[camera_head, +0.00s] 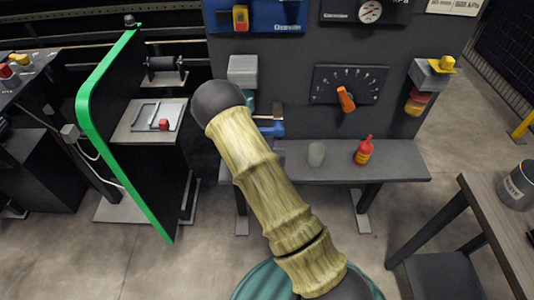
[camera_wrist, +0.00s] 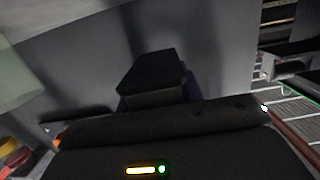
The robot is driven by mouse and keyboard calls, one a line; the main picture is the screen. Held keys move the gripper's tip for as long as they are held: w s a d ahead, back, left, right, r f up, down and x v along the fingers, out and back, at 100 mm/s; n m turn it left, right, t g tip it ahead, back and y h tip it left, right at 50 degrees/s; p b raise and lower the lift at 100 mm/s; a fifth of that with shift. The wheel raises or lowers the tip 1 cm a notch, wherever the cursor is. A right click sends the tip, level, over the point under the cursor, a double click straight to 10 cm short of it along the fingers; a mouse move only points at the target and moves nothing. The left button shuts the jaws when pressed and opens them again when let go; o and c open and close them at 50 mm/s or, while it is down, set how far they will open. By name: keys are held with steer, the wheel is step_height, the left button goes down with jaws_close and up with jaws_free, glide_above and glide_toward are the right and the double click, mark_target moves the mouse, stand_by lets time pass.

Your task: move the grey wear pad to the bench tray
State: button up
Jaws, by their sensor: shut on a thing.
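In the wrist view my gripper (camera_wrist: 160,112) shows as a dark body across the bottom, with a small lit strip on it. A dark grey block (camera_wrist: 152,72) stands out just beyond it, and my gripper is shut on it. It looks like the grey wear pad, but the shade is deep and the fingertips are hard to make out. In the head view my arm hides the gripper and the pad. A light tray (camera_head: 140,117) with a small red block on it lies at the left station. I cannot tell whether it is the bench tray.
A blue fixture (camera_head: 272,129) shows beside my arm. A green-edged panel (camera_head: 88,110) stands at left. A wooden table (camera_head: 500,220) with a grey can is at right.

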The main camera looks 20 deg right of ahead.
steer(key=shift+s+f, duration=0.15)
steer(key=shift+f, duration=1.25)
steer(key=shift+a+f, duration=0.1)
step_height(320, 180, down, 3)
steer(key=shift+f, duration=0.35)
steer(key=shift+f, duration=0.1)
steer(key=o, duration=1.1)
